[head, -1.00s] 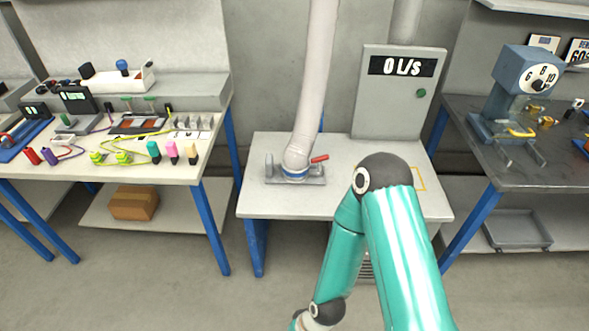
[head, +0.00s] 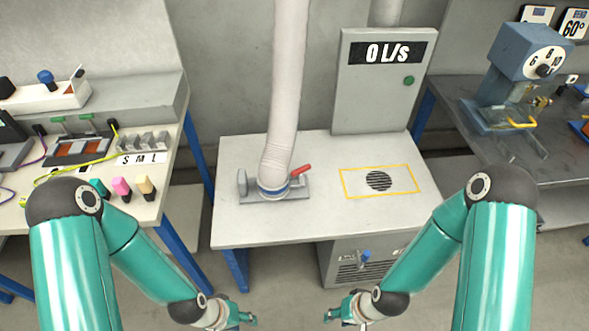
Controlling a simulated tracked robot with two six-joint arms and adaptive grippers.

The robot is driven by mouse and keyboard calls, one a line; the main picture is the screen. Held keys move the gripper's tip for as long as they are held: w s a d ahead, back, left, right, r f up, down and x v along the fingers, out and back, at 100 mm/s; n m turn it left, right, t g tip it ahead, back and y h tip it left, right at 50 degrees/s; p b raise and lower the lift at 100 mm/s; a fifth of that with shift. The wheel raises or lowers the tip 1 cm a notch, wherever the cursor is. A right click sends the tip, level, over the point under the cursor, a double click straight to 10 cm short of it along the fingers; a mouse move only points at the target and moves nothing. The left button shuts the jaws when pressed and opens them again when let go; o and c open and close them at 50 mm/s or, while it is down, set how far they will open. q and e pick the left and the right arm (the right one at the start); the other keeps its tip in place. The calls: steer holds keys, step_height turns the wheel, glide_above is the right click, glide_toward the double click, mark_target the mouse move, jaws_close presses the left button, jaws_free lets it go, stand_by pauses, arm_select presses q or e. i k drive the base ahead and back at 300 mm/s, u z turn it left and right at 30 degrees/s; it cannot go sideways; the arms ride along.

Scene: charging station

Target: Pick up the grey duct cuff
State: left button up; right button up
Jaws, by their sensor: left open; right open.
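A pale grey duct hose (head: 287,90) hangs down to the small white table (head: 315,220). Its lower end, which looks like the grey duct cuff (head: 274,180), sits on a grey holder plate (head: 297,191) with a blue band around its foot. A red lever (head: 301,171) sticks out at the right of the cuff. My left gripper (head: 245,319) is open in front of the table, below and left of the cuff. My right gripper (head: 335,315) is open in front of the table, below and right. Both are empty and well apart from the cuff.
A yellow outlined square with a round black vent (head: 379,181) lies on the table's right side. A grey panel (head: 375,95) reading 0 L/s stands behind. Cluttered benches stand left and right. The tabletop between cuff and vent is clear.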

mark_target(252, 190)
steer(key=u, duration=0.1)
steer(key=i, duration=1.05)
steer(key=u, duration=0.75)
